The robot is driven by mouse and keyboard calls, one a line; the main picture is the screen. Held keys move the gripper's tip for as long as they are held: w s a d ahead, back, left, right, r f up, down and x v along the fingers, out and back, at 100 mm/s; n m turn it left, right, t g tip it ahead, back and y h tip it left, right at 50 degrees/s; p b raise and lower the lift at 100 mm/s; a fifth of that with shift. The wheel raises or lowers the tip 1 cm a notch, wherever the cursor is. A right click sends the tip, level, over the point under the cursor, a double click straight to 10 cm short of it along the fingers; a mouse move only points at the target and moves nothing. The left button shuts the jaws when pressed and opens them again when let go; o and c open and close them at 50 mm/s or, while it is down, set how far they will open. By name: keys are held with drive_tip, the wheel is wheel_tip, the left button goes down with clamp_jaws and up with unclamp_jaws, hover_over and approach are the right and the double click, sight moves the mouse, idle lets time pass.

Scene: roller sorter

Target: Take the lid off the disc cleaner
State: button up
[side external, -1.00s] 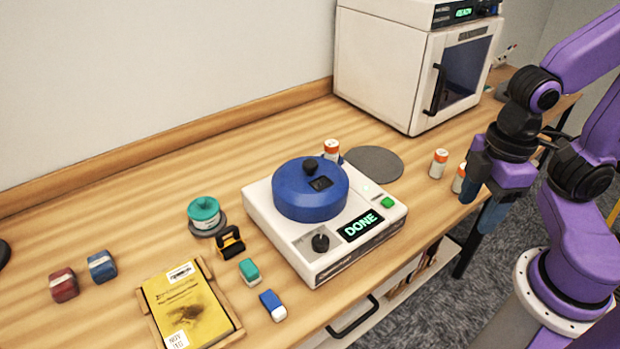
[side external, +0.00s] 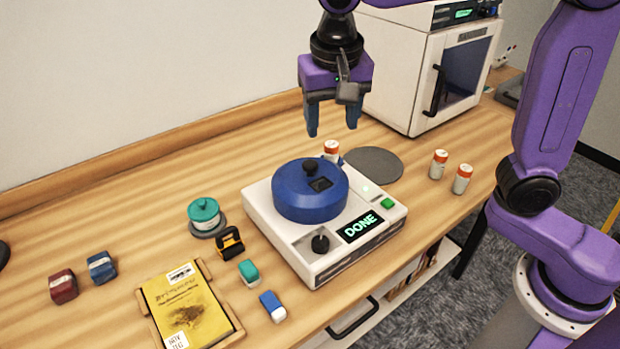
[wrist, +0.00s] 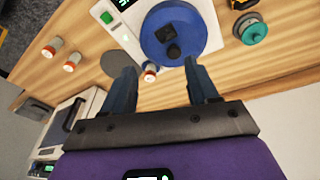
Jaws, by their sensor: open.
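The disc cleaner (side external: 270,215) is a white box on the wooden table, with a green-lit display reading DONE, a dark knob and a green button.
An orange-capped bottle (side external: 331,150) stands just behind the cleaner, close to my gripper. A grey round pad (side external: 374,164) and two more bottles are to the right. A white oven-like box (side external: 420,85) stands at the back. A teal-lidded pot (side external: 204,214) and small blocks lie left.

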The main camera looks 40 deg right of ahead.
drive_tip(key=w+a+r+m, duration=0.2)
drive_tip(key=w+m, duration=0.2)
drive_tip(key=m, duration=0.1)
hover_over(309, 165)
drive_tip(key=s, duration=0.1)
drive_tip(key=shift+h, duration=0.4)
drive_tip(key=f, duration=1.1)
drive_tip(key=shift+a+f, duration=0.1)
drive_tip(key=shift+a, duration=0.15)
drive_tip(key=shift+a+x, duration=0.15)
drive_tip(key=shift+x, duration=1.15)
drive_tip(key=shift+a+x, duration=0.1)
drive_tip(key=shift+x, duration=1.25)
clamp_jaws()
